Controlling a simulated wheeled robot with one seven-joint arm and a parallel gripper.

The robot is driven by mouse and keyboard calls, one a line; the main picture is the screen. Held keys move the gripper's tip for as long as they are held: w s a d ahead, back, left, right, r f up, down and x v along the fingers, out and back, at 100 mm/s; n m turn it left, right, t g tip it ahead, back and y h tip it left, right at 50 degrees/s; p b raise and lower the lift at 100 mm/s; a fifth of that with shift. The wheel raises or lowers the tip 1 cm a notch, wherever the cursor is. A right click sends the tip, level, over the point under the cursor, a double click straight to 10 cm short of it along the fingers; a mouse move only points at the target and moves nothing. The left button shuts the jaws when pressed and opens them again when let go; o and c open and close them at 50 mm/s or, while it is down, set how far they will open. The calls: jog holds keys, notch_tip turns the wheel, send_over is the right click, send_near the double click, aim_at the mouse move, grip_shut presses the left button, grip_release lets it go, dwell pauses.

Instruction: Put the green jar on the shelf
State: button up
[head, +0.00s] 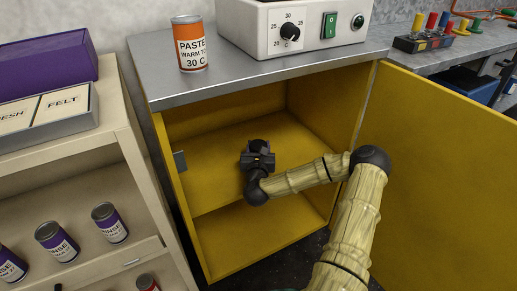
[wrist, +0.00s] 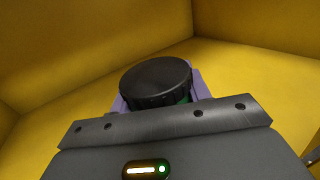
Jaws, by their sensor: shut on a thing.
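The green jar shows in the wrist view as a wide black lid (wrist: 157,78) with a sliver of green body (wrist: 186,99) below it. My gripper (wrist: 160,100) is shut on the jar, with purple finger pads around it. In the head view my gripper (head: 259,152) is inside the open yellow cabinet, over its middle shelf (head: 200,184). The jar is mostly hidden there by my gripper. I cannot tell whether the jar's base touches the shelf.
The cabinet door (head: 440,170) stands open at right. A beige rack (head: 85,160) with purple cans is at left. The shelf around my gripper looks clear.

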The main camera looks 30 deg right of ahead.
jog(key=shift+f, duration=0.1)
jog(key=o, duration=1.1)
jog(key=shift+c, duration=0.2)
jog(key=shift+r, duration=0.2)
jog(key=p+v, duration=0.3)
jog(key=v, duration=0.9)
jog(key=shift+f, duration=0.1)
